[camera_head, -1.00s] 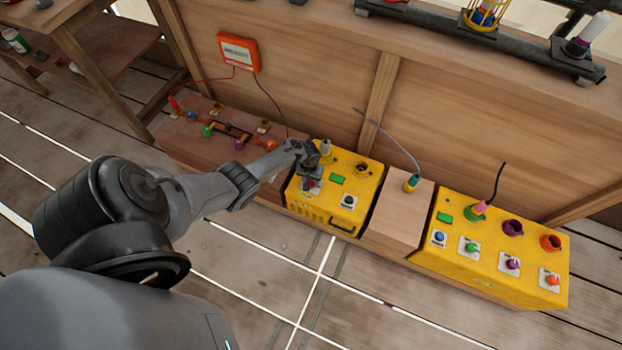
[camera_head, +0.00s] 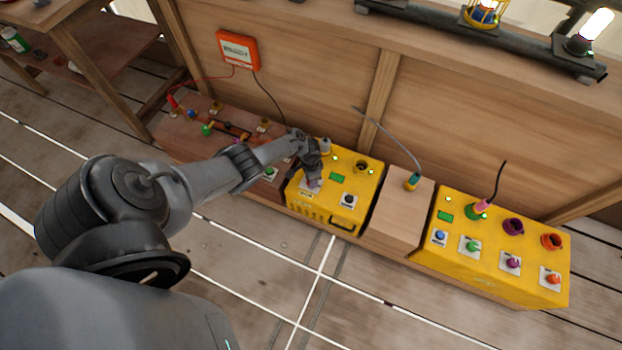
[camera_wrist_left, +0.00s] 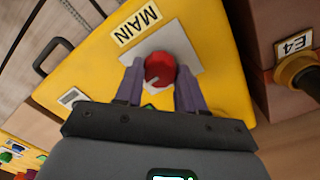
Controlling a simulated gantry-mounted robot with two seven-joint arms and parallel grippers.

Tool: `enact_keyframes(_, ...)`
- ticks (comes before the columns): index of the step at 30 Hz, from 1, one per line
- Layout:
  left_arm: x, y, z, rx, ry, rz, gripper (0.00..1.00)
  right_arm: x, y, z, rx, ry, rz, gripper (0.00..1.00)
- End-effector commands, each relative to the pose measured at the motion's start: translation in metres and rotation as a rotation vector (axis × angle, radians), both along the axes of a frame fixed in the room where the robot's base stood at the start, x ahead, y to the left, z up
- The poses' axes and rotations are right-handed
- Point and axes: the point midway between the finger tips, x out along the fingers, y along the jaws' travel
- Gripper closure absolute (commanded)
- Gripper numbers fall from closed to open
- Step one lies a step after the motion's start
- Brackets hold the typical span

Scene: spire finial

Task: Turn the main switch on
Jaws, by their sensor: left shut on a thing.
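The red main switch knob (camera_wrist_left: 158,66) sits on a pale plate beside a "MAIN" label (camera_wrist_left: 137,26) in the left wrist view. It is on top of the left yellow box (camera_head: 367,187), at that box's left side. My left gripper (camera_wrist_left: 160,82) has its two fingers on either side of the knob and is shut on it. In the head view the left gripper (camera_head: 314,180) covers most of the switch. Small green lights glow on both yellow boxes. My right gripper is not in view.
The right yellow box (camera_head: 470,270) carries several coloured knobs and sockets. A wooden block (camera_head: 398,220) with a cable plug stands between the boxes. A lit white lamp (camera_head: 597,24) and a caged lamp (camera_head: 484,14) are on the upper rail. An orange box (camera_head: 238,50) hangs on the wall.

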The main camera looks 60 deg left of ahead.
Motion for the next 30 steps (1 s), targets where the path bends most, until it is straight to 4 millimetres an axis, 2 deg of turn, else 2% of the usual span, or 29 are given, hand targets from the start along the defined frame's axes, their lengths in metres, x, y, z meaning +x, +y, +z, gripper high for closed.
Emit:
enact_keyframes(9, -0.0006, 0.0005, -0.0006, 0.000, 0.001, -0.123, 0.92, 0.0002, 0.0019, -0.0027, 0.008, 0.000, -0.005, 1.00)
enact_keyframes(25, -0.0009, 0.0003, -0.0008, 0.000, 0.001, -0.146, 0.92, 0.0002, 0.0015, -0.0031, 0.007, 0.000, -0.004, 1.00)
enact_keyframes(26, -0.0009, 0.0003, -0.0008, 0.000, 0.001, -0.146, 0.58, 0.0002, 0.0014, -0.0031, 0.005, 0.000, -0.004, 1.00)
enact_keyframes(30, -0.0006, 0.0001, -0.0007, 0.000, 0.001, -0.146, 0.37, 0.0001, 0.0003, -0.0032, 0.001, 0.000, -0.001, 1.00)
